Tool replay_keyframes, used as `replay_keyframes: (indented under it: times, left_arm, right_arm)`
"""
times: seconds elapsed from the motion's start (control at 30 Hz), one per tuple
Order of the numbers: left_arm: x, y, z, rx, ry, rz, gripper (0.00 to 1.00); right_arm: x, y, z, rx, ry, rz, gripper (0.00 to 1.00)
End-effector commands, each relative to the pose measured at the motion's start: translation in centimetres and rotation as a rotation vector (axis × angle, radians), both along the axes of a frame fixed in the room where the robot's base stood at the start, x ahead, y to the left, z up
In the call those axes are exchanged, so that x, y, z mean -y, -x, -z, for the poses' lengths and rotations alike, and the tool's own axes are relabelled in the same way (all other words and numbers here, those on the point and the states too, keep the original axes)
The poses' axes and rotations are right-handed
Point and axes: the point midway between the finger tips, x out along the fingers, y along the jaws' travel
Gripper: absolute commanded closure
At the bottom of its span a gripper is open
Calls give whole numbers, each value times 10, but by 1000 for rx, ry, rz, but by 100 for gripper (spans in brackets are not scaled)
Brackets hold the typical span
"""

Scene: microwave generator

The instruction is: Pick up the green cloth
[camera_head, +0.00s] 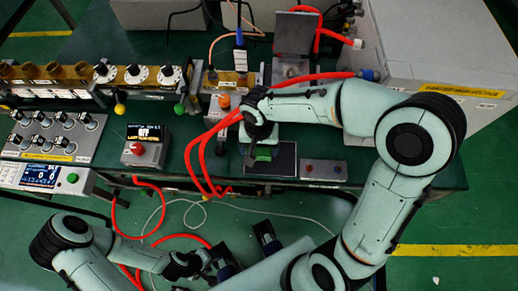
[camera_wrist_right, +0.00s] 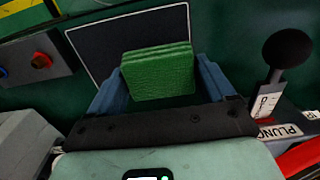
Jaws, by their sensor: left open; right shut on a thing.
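The green cloth (camera_wrist_right: 158,72) looks like a small folded, ridged stack in the right wrist view. It lies between the two blue fingers of my right gripper (camera_wrist_right: 158,82), which is shut on it. In the head view the cloth (camera_head: 263,154) is a small green patch under my right gripper (camera_head: 258,140), partly hidden by it. It is over or on a dark square panel (camera_head: 284,160); I cannot tell whether it touches. My left gripper (camera_head: 246,252) is open, low in the head view, well away from the cloth.
A small box with buttons (camera_head: 323,170) stands right of the panel. Red hoses (camera_head: 205,165) run close on the left. A black-knobbed lever (camera_wrist_right: 285,50) stands beside my right gripper. A large grey cabinet (camera_head: 430,45) is at the back right.

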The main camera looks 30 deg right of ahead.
Motion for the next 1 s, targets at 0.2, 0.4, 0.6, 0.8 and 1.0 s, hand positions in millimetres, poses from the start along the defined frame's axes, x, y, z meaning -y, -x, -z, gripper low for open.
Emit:
replay_keyframes:
  times: [0.2,0.4,0.6,0.8,1.0]
  left_arm:
    - [0,-2,-11,1,0,1,54]
    - [0,-5,-20,5,1,0,54]
    - [0,-7,-26,7,0,1,54]
    - [0,-8,-29,8,1,0,54]
    - [0,-8,-29,8,1,0,54]
  right_arm:
    - [0,-2,-61,9,-1,1,46]
    - [0,-1,-118,7,-2,-1,46]
    - [0,0,-156,3,-2,-1,46]
    - [0,0,-172,1,0,-2,46]
    - [0,0,-174,-1,-1,-2,46]
